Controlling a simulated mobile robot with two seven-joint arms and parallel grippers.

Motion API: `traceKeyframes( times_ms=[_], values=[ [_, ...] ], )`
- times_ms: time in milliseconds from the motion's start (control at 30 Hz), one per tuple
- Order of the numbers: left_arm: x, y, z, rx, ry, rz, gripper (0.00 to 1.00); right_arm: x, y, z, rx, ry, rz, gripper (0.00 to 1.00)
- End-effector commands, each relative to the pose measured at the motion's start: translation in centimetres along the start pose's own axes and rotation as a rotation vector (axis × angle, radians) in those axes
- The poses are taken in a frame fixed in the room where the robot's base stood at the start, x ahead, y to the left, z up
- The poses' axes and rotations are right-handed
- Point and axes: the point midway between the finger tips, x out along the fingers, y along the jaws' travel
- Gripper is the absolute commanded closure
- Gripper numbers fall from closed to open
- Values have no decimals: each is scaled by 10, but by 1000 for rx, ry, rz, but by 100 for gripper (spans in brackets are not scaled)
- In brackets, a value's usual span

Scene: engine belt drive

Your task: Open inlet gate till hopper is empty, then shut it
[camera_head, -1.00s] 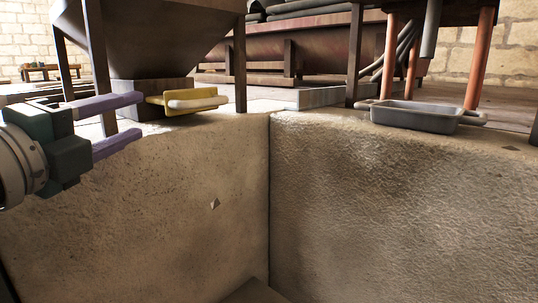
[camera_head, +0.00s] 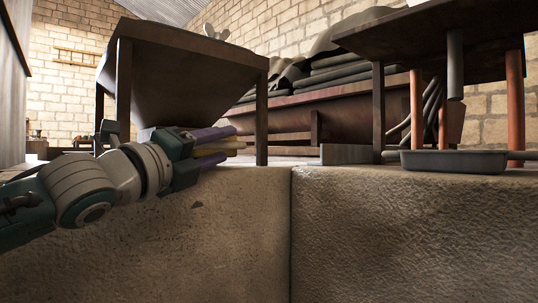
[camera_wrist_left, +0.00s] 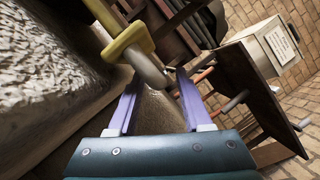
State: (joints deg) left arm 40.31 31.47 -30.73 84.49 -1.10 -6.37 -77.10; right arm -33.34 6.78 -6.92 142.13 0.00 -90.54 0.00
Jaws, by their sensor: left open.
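The hopper (camera_head: 185,85) is a dark brown funnel on legs, standing on the stone block at left. The inlet gate's yellow handle (camera_head: 222,152) shows partly between the purple fingers of my left gripper (camera_head: 226,143). In the left wrist view, the yellow gate handle (camera_wrist_left: 130,40) with its pale grip bar (camera_wrist_left: 147,68) lies at the tips of my open left gripper (camera_wrist_left: 159,76), nearer the left finger. I cannot tell whether the fingers touch it. The hopper's inside and the gate's opening are hidden. My right gripper is not in view.
A grey metal tray (camera_head: 455,161) sits on the stone ledge at right, under a dark table (camera_head: 440,32) with orange legs. A long rusty trough (camera_head: 330,120) with dark rolls stands behind. The stone block (camera_head: 400,240) fills the foreground.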

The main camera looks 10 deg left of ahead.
Motion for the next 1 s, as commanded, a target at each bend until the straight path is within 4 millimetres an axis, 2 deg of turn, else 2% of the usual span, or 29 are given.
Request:
traceKeyframes(
  times_ms=[200, 500, 933, 1000],
  values=[
    [14, 0, 0, 1, 0, 0, 50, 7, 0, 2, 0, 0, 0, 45],
    [16, 0, 0, 0, 0, 0, 50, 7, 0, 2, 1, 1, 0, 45],
    [16, 0, 0, 0, 0, 0, 98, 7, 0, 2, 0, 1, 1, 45],
    [16, 0, 0, 0, 0, 0, 100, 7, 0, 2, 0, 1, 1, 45]
  ],
)
